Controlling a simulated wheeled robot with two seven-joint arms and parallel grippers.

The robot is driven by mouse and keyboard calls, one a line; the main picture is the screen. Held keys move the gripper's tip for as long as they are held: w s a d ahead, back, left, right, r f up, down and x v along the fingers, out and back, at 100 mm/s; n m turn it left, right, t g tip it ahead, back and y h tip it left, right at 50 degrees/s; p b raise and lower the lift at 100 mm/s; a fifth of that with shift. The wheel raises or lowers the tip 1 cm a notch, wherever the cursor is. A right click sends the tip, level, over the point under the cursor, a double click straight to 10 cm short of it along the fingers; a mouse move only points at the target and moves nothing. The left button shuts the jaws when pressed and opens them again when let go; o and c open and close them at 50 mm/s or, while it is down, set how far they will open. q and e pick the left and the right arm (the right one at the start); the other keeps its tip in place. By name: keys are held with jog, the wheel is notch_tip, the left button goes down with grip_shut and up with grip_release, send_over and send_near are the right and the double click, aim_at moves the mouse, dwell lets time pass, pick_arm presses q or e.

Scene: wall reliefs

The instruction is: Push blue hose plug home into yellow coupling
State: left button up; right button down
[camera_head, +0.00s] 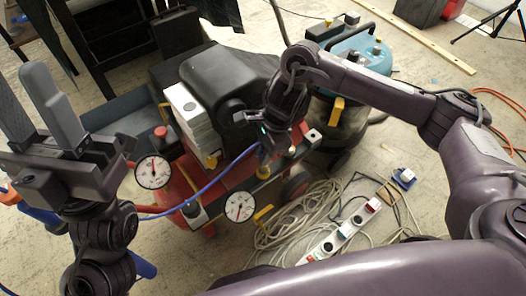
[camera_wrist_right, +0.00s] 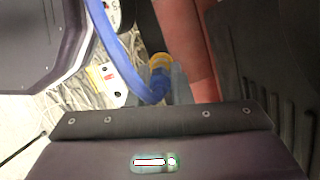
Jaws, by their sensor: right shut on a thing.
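My right gripper (camera_head: 264,150) is over the front of the red machine, shut on the blue plug at the end of the blue hose (camera_head: 205,188). In the right wrist view, the blue plug (camera_wrist_right: 153,92) is at the jaws, partly hidden by the wrist housing. The yellow coupling (camera_wrist_right: 159,61) shows right beyond the plug, lined up closely with it; I cannot tell how deep the plug sits. In the head view, a yellow fitting (camera_head: 263,172) shows just below the right gripper. My left gripper (camera_head: 25,85) is raised at the left, open and empty.
Two white dial gauges (camera_head: 154,172) (camera_head: 239,206) stand at the machine's front. A black motor cover (camera_head: 228,85) is behind the gripper. A power strip (camera_head: 340,232) and coiled cable (camera_head: 296,215) lie on the floor. A teal vacuum (camera_head: 358,50) stands behind my right arm.

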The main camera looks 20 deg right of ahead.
jog(key=shift+f+b, duration=0.85)
jog(key=shift+f, duration=0.1)
jog(key=shift+f+b, duration=0.3)
jog(key=shift+f, duration=0.05)
jog(key=shift+f, duration=0.3)
jog(key=c, duration=1.2)
grip_release()
jog(key=shift+r, duration=0.1)
jog(key=shift+c, duration=0.2)
